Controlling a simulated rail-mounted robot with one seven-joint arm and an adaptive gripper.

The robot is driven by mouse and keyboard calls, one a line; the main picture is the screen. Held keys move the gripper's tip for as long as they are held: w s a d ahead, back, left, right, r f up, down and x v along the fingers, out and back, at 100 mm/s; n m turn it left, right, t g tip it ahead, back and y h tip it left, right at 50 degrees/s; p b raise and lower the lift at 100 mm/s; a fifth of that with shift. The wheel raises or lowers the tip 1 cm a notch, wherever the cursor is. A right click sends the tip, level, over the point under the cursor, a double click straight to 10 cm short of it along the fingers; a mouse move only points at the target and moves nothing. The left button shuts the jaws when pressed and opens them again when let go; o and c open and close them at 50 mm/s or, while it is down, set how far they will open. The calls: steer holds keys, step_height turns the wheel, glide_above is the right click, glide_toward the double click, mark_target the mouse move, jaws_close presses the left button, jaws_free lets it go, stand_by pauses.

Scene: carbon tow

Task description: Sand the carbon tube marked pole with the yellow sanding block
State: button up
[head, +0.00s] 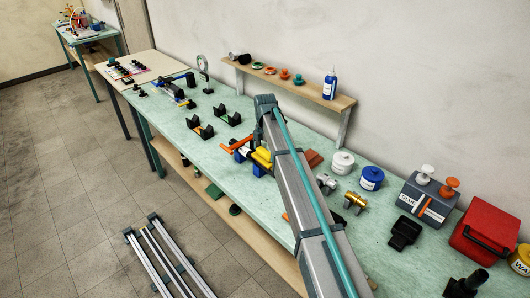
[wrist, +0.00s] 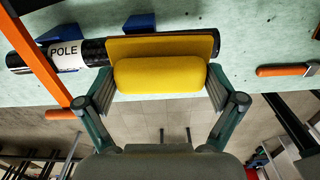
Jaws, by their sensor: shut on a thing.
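The black carbon tube (wrist: 88,52) lies across the top of the wrist view with a white POLE label (wrist: 66,55). It rests by blue supports (wrist: 139,22). My gripper (wrist: 159,84) is shut on the yellow sanding block (wrist: 158,75), one finger at each end. The block's flat ochre face (wrist: 165,45) overlaps the tube's right part and hides some of it; I cannot tell whether they touch. In the head view the yellow block (head: 262,156) shows beside my arm, above a blue support (head: 258,169); my fingers are hidden there.
An orange bar (wrist: 38,58) crosses near the tube's labelled end. An orange-handled tool (wrist: 284,70) lies to the right. Black V-blocks (head: 201,128) stand on the green bench (head: 180,140); a white jar (head: 342,162) and blue jar (head: 371,178) stand right of my arm.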

steer(key=shift+f, duration=0.6)
stand_by(0.3)
steer(key=o, duration=0.8)
steer(key=shift+c, duration=0.2)
steer(key=shift+r, duration=0.35)
steer(key=c, duration=0.7)
steer(key=shift+c, duration=0.2)
